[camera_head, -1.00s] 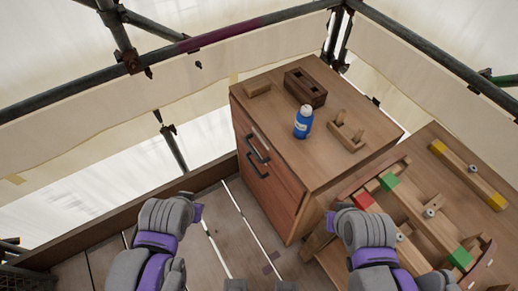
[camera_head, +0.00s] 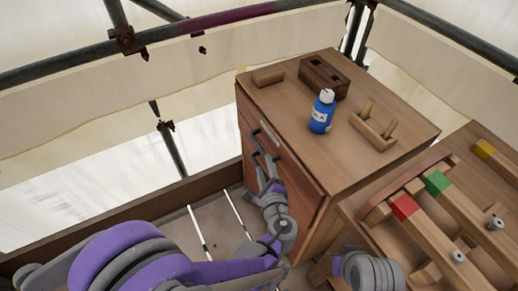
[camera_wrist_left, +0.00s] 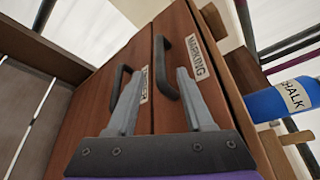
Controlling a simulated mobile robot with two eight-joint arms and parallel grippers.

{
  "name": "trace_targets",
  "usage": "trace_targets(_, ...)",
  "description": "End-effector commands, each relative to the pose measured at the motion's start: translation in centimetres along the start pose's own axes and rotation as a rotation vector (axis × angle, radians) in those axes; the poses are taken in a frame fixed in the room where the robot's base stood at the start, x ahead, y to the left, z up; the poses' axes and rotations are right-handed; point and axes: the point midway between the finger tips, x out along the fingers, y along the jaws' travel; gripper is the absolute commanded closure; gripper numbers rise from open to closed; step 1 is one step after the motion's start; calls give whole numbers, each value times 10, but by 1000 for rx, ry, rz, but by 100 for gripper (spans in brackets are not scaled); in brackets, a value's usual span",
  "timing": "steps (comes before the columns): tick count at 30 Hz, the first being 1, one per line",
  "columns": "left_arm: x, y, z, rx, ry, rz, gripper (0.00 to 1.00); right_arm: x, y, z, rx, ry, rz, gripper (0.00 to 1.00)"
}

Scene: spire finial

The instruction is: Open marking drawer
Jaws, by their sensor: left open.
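The marking drawer (camera_wrist_left: 205,105) is the wooden front labelled MARKING in the left wrist view, and it looks closed. Its dark bar handle (camera_wrist_left: 165,65) lies between my left fingertips in the picture, close to the right-hand finger. I cannot tell whether the fingers reach around it. My left gripper (camera_wrist_left: 162,73) is open and empty. In the head view my left gripper (camera_head: 264,160) is at the cabinet front, overlapping the handles. A second drawer handle (camera_wrist_left: 119,88) is left of the fingers in the wrist view, its label partly hidden.
On the cabinet top (camera_head: 285,100) stand a blue chalk bottle (camera_head: 321,112), a dark wooden block with holes (camera_head: 324,77), a small wooden block (camera_head: 268,77) and a pegged rack (camera_head: 373,128). A workbench with colored-block bars (camera_head: 430,215) adjoins at right. Slatted floor (camera_head: 205,225) is clear.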

Motion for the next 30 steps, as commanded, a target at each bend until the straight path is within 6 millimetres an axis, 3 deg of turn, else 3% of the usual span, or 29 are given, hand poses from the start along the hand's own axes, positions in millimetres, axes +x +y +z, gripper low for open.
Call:
trace_targets(15,88,1,2,-3,-3,5,48,12,0,4,0,-4,0,100)
trace_targets(21,100,0,2,-3,0,4,48,13,0,4,0,-5,0,100)
trace_targets(29,101,0,2,-3,-1,4,48,13,0,4,0,-5,0,100)
trace_targets(30,101,0,2,-3,-1,4,55,13,0,4,0,-5,0,100)
